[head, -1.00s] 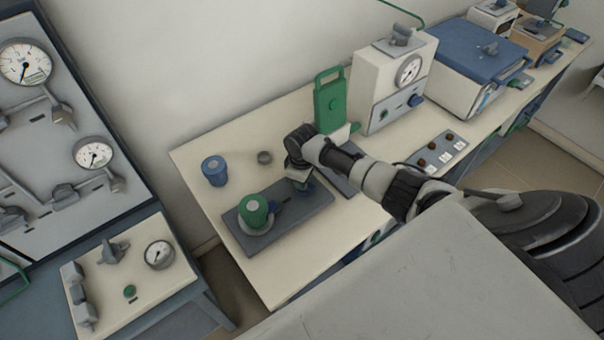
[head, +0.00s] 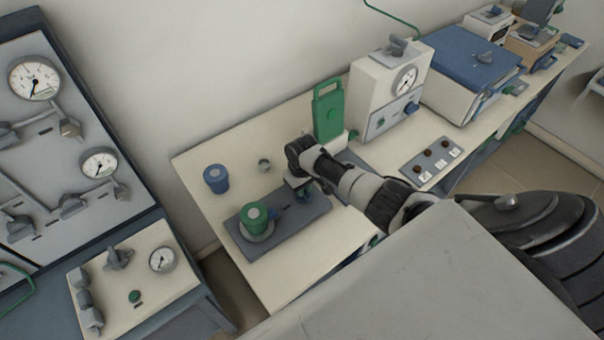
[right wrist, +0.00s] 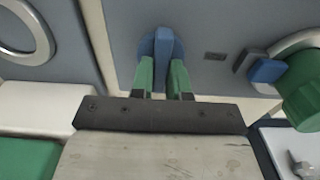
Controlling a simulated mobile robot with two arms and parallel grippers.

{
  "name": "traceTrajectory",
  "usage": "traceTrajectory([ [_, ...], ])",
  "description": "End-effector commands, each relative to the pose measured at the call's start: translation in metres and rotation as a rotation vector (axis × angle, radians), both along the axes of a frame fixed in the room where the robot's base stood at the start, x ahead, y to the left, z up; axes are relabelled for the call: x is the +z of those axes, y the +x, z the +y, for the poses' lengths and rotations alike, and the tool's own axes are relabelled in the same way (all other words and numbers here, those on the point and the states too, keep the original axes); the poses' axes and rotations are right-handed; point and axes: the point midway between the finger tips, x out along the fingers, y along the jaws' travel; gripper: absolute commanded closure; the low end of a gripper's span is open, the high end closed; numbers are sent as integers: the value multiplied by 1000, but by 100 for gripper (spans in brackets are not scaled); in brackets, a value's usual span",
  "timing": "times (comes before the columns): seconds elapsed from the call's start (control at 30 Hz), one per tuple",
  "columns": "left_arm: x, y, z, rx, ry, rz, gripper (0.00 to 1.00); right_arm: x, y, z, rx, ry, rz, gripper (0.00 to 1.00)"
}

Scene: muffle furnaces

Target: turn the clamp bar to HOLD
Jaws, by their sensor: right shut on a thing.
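A blue bar on a round blue base, which I take to be the clamp bar (right wrist: 163,48), stands on a grey plate (head: 300,228) on the bench. My right gripper (right wrist: 162,80) has its green fingers shut on the bar, one on each side. In the head view my right gripper (head: 304,189) reaches down onto the plate and mostly hides the bar. A small dark label (right wrist: 214,56) lies right of the bar; its text is unreadable. My left gripper is in no view.
A green knob (head: 254,219) stands left on the same plate, with a small blue block (right wrist: 266,70) beside it. A green handled piece (head: 328,110) and gauge box (head: 391,88) stand behind and right.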

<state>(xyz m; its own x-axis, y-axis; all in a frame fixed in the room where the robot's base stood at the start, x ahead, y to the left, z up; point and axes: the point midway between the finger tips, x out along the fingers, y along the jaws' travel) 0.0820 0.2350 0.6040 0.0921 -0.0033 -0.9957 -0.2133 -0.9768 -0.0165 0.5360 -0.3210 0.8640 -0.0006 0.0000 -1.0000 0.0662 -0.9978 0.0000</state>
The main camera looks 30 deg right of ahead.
Motion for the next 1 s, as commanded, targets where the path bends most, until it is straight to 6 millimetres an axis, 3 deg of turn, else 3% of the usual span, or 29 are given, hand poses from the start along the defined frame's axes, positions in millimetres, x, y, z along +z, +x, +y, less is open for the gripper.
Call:
traceTrajectory([
  [0.3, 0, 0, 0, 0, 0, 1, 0, 0, 0, 0, -6, 1, 0, 100],
  [0.33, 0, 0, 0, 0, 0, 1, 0, 0, 0, 0, -6, 1, 0, 83],
  [0.5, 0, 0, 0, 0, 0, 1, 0, 0, 0, 0, -5, 1, -1, 58],
  [0.83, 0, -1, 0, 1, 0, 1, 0, 3, 0, -1, -3, 0, -1, 58],
  [1.0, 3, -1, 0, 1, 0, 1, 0, 24, 1, -1, -3, 0, -3, 58],
])
